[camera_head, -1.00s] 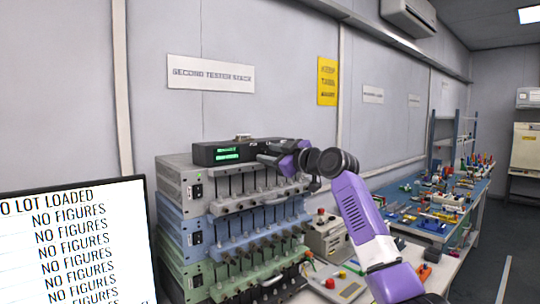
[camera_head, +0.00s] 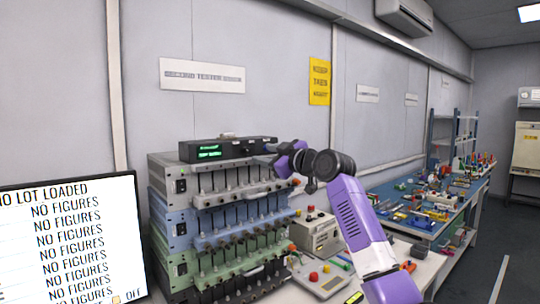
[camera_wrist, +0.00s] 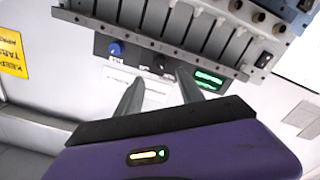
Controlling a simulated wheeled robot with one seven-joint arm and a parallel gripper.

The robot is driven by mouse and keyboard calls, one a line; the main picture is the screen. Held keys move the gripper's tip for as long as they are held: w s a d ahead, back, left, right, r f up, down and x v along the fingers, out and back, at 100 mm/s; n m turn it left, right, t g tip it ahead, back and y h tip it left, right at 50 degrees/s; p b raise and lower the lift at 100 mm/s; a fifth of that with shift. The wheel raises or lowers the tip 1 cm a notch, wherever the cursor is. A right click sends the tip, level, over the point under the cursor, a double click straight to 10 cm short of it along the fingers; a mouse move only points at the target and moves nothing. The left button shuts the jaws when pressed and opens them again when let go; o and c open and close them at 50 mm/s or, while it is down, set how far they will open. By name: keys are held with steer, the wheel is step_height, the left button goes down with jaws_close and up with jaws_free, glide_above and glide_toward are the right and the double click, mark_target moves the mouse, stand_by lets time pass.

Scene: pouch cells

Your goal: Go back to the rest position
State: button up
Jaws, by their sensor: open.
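My gripper (camera_wrist: 158,92) shows in the wrist view with its two grey fingers apart and nothing between them. In the head view my purple arm reaches up from the lower right, and its wrist end is beside the upper right of the tester stack (camera_head: 215,222). The fingertips are too small to make out clearly there. The black display unit (camera_head: 228,149) with green digits lies on top of the stack. In the wrist view the display unit (camera_wrist: 140,48) and a row of cell slots (camera_wrist: 190,22) lie beyond the fingers.
A monitor (camera_head: 70,240) stands at the lower left. A beige box (camera_head: 316,232) and a small panel with coloured buttons (camera_head: 325,278) sit right of the stack. A blue workbench (camera_head: 430,215) crowded with parts stands farther right. The floor at the far right is clear.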

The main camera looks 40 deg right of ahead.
stand_by(0.6)
step_height(320, 180, up, 5)
steer(key=s+d+m+t+h, duration=0.1)
steer(key=s+m+t, duration=0.1)
steer(key=s+a+f+m+h, duration=0.25)
steer(key=s+a+f, duration=0.25)
steer(key=s+f, duration=0.45)
steer(key=s+a+f+m+t+h, duration=0.1)
steer(key=s+a+f+m, duration=0.35)
steer(key=f, duration=0.75)
steer(key=s+a+f+m+h, duration=0.1)
steer(key=s+a+f+m, duration=0.1)
steer(key=s+a+f, duration=0.55)
steer(key=s+a+f+n+g+y, duration=0.1)
steer(key=s+a+f, duration=0.3)
steer(key=s, duration=0.9)
steer(key=s+a+f+n+g+y, duration=0.1)
steer(key=s+a+f+g+y, duration=0.1)
steer(key=s+f, duration=0.5)
steer(key=s+a+f+n+g+y, duration=0.2)
steer(key=s+a+f, duration=0.3)
steer(key=s, duration=1.3)
steer(key=shift+s+a+f+g, duration=0.3)
steer(key=shift+s+f+g, duration=0.1)
steer(key=shift+g, duration=0.2)
